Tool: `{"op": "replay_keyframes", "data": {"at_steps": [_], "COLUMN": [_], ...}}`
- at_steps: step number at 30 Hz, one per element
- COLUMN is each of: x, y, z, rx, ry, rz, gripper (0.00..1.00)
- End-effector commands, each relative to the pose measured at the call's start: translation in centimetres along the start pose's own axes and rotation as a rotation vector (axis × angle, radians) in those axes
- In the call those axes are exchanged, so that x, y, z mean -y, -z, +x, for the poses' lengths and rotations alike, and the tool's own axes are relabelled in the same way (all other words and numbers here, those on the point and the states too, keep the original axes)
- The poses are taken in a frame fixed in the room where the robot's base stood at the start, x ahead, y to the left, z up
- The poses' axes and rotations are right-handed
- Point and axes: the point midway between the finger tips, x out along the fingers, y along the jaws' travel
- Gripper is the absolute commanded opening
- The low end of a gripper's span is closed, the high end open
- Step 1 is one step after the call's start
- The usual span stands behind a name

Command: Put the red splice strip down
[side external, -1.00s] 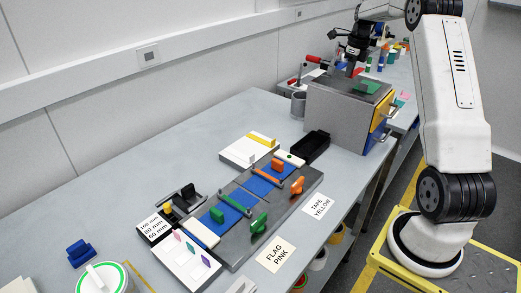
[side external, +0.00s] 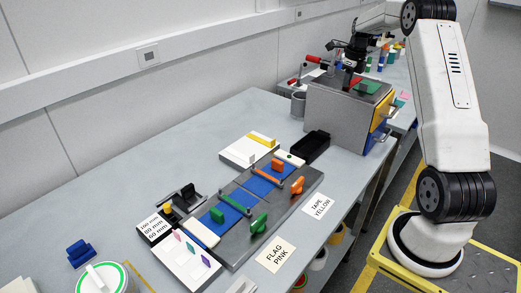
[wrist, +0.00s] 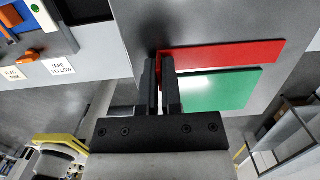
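The red splice strip (wrist: 225,54) is at the top of the grey cabinet, beside a green strip (wrist: 220,90) in the wrist view. My gripper (wrist: 160,62) has its fingers close together at the strip's left end, with a sliver of red between them; it looks shut on the strip. In the side external view my gripper (side external: 348,79) is low over the cabinet top, with a little red (side external: 356,81) beside it and the green strip (side external: 367,88) to the right. I cannot tell whether the red strip touches the surface.
The grey cabinet (side external: 335,115) has yellow and blue drawer fronts with handles. A black tray (side external: 312,147) and a grey mug (side external: 298,104) stand near it. A fixture board (side external: 285,207) with green and orange clamps lies on the bench. The bench's far left is clear.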

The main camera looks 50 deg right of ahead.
Motion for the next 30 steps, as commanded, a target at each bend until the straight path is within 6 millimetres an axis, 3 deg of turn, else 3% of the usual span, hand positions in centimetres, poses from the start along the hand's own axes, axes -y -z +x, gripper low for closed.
{"op": "replay_keyframes", "data": {"at_steps": [1,3,17,23,30], "x": [0.0,0.0,0.0,0.0,0.1], "y": [0.0,0.0,-0.1,-0.1,-0.1], "z": [0.0,0.0,-0.5,-2.2,-6.0], "rx": [0.0,0.0,0.0,0.001,0.002], "ry": [0.0,0.0,0.0,0.001,0.003], "rz": [0.0,0.0,0.0,0.0,0.0], "gripper": [0.23,0.39,0.39,0.39,0.39]}}
